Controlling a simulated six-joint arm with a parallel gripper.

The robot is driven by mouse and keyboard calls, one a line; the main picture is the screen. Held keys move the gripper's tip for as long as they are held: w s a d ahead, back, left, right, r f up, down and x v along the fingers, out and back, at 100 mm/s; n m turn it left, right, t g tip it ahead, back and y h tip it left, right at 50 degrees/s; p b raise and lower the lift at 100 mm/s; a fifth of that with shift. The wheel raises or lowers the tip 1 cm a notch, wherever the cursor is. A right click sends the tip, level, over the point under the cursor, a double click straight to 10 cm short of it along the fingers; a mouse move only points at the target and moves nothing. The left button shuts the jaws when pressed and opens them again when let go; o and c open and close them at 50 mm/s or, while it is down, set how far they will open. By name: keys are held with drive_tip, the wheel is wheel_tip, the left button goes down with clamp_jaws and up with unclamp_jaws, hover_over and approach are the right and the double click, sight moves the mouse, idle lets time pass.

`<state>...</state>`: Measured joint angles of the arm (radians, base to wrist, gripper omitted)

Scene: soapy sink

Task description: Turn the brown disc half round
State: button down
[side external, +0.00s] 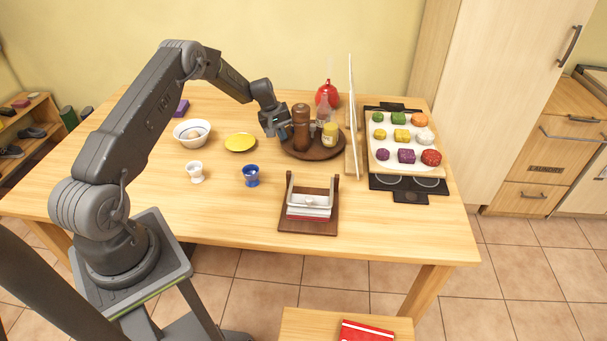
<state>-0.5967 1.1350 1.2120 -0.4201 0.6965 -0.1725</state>
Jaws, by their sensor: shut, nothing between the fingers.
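The brown disc (316,152) is a round, dark wooden turntable on the table, left of an upright white panel. On it stand a tall brown mill (301,127), a yellow jar with a pale lid (329,134) and a clear bottle (323,108). My gripper (281,135) is shut and empty at the disc's left edge, close beside the brown mill. I cannot tell whether the fingers touch the disc or the mill.
A yellow plate (240,142), a white bowl (192,133), a white cup (196,172) and a blue cup (251,176) lie to the left. A wooden holder (309,214) stands in front.

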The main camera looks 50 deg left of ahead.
drive_tip(key=shift+f, duration=0.35)
idle(0.7)
drive_tip(key=shift+s+d, duration=0.1)
drive_tip(key=shift+d, duration=0.05)
drive_tip(key=shift+s+d+f+n, duration=0.1)
drive_tip(key=shift+s+d+n, duration=0.1)
drive_tip(key=shift+d+n, duration=0.15)
drive_tip(key=shift+d, duration=0.15)
idle(0.3)
